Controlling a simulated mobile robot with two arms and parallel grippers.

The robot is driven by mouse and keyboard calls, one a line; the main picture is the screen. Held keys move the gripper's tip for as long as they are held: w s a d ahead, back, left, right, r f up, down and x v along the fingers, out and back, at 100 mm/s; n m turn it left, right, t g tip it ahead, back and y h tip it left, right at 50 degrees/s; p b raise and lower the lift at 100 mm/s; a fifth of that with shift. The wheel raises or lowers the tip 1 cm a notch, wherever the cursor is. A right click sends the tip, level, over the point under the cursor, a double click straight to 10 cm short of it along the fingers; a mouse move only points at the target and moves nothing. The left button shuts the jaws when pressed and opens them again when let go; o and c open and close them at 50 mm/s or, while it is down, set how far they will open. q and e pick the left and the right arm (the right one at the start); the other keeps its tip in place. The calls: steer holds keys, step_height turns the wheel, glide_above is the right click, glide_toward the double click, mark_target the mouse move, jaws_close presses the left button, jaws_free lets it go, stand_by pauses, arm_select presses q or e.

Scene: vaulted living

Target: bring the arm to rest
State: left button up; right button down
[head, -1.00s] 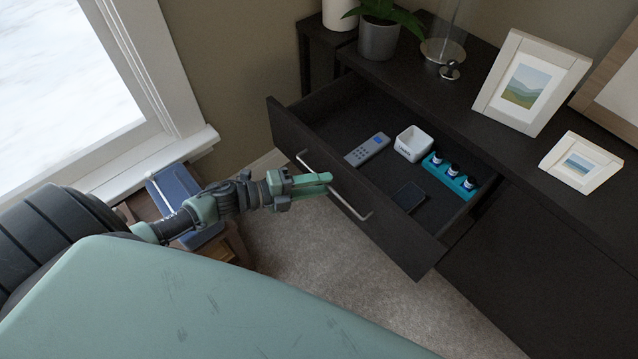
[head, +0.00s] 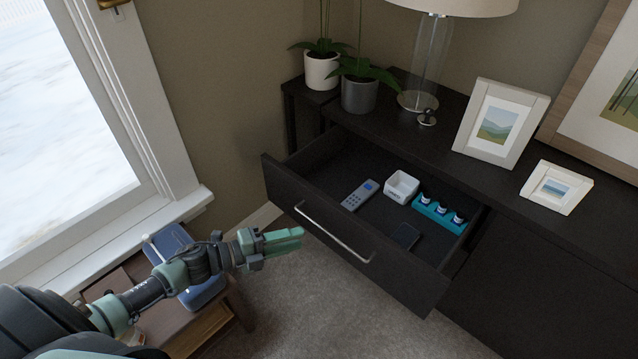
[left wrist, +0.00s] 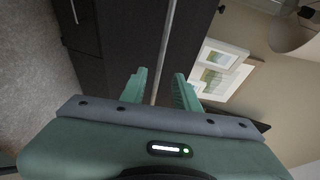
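My left gripper (head: 284,240) is in front of the open drawer (head: 345,262), left of and below its metal handle (head: 332,232). In the left wrist view my left gripper (left wrist: 161,88) has its two green fingers apart with nothing held between them. The handle bar (left wrist: 166,45) shows beyond the gap between the fingertips. My right gripper is in neither view.
The drawer holds a remote (head: 360,195), a white box (head: 402,187), a teal rack (head: 440,214) with small bottles, and a dark phone (head: 405,236). A small wooden table (head: 205,322) with a blue object (head: 183,262) stands beside my arm. Carpet (head: 320,310) lies clear below.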

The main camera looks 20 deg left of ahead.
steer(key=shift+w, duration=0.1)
